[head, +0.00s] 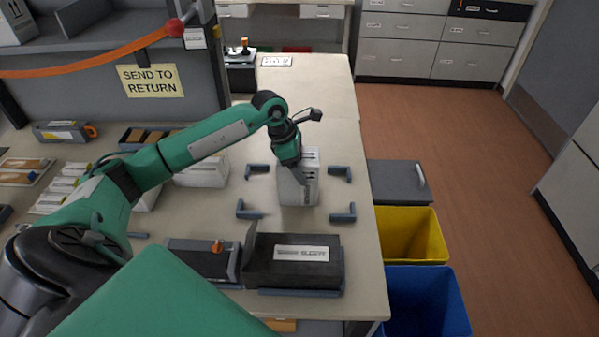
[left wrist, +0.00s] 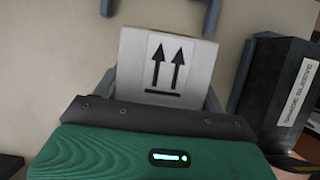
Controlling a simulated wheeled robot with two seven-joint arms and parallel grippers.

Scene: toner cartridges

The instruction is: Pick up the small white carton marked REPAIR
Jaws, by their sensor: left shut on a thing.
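A small white carton (head: 311,188) stands inside the corner brackets on the table. Dark marks show on its side, but I cannot read the word REPAIR on it. In the left wrist view the carton (left wrist: 188,50) shows a label with two upward arrows. My left gripper (head: 301,180) comes down over it and is shut on it, with a grey finger on either side in the left wrist view (left wrist: 158,98). I cannot tell whether the carton touches the table. My right gripper is not in view.
Several grey corner brackets (head: 343,213) surround the carton. A black box (head: 265,262) stands in front of them. More white cartons (head: 205,172) stand to the left. Yellow (head: 409,236) and blue (head: 424,300) bins stand beyond the table's right edge. The table behind is mostly clear.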

